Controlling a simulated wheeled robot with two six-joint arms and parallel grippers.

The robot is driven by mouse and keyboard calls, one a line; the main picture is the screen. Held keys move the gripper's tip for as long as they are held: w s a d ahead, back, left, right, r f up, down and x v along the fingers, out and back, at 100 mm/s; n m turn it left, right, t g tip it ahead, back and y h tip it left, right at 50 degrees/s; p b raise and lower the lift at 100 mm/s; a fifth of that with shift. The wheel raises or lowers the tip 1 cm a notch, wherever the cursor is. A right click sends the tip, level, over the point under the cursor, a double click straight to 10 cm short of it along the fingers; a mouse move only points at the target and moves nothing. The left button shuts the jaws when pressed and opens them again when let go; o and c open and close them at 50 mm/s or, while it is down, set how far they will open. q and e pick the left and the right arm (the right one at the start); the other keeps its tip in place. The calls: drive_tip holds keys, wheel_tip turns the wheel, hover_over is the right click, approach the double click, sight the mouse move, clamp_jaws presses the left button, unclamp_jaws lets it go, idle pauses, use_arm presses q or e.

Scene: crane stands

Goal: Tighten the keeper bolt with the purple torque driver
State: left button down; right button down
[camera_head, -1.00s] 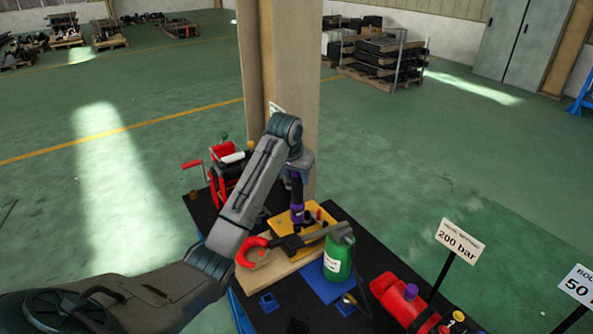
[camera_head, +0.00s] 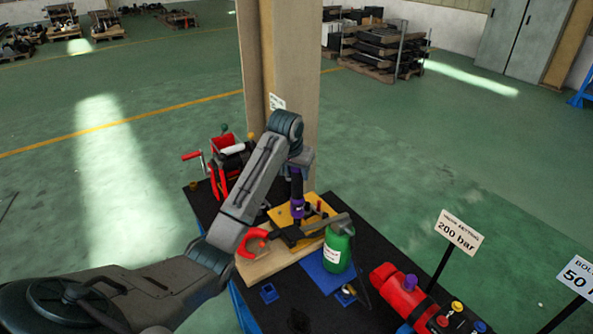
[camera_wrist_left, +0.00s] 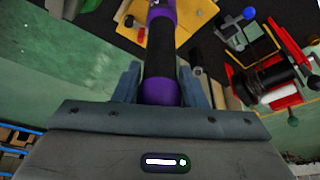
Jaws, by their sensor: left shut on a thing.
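The purple torque driver (camera_head: 297,208) stands roughly upright over the yellow plate (camera_head: 321,222) on the wooden board. My left gripper (camera_head: 297,172) is shut on the driver's upper part from above. In the left wrist view the driver (camera_wrist_left: 160,60), purple with black bands, runs between the two fingers (camera_wrist_left: 160,88). The keeper bolt cannot be made out; the driver and the grey part beside it cover the spot at the driver's lower end. My right gripper is not in view.
A red hook-like part (camera_head: 252,241) lies on the wooden board (camera_head: 262,268). A green bottle (camera_head: 338,252) stands on a blue mat, close right. A red cylinder (camera_head: 399,292) lies further right, near the 200 bar sign (camera_head: 459,231). A red winch (camera_head: 224,160) and a pillar (camera_head: 285,80) stand behind.

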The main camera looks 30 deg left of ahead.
use_arm(q)
drive_tip(key=shift+r+n+p, duration=0.2)
drive_tip(key=shift+n+p, duration=0.1)
drive_tip(key=shift+p, duration=0.1)
drive_tip(key=shift+d+n+y, duration=0.15)
drive_tip(key=shift+n+y, duration=0.35)
drive_tip(key=shift+n, duration=0.5)
drive_tip(key=shift+f, duration=1.15)
idle(4.2)
drive_tip(key=shift+r, duration=2.6)
